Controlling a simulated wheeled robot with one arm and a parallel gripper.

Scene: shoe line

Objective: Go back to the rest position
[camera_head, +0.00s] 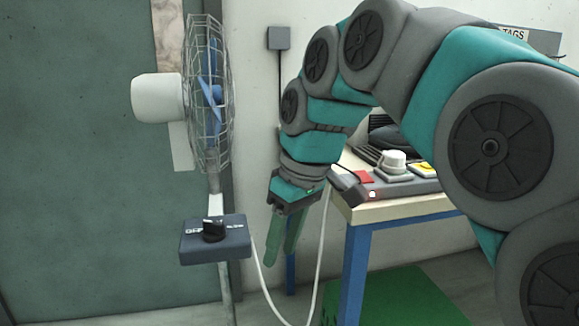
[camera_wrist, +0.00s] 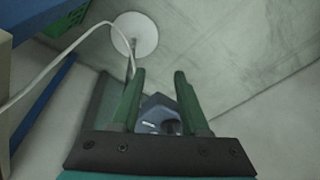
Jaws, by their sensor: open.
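My gripper (camera_head: 296,222) hangs pointing down in the head view, in front of the white wall. It is to the left of the table's front corner and to the right of the fan's control box (camera_head: 214,240). In the wrist view my gripper (camera_wrist: 158,95) shows two green fingers held apart. No object is between the fingertips. The control box (camera_wrist: 160,118) shows beyond and between the lower parts of the fingers, partly hidden by them.
A caged fan (camera_head: 209,95) stands at left; its round white base (camera_wrist: 134,35) lies on the floor. A white cable (camera_head: 262,275) loops below.

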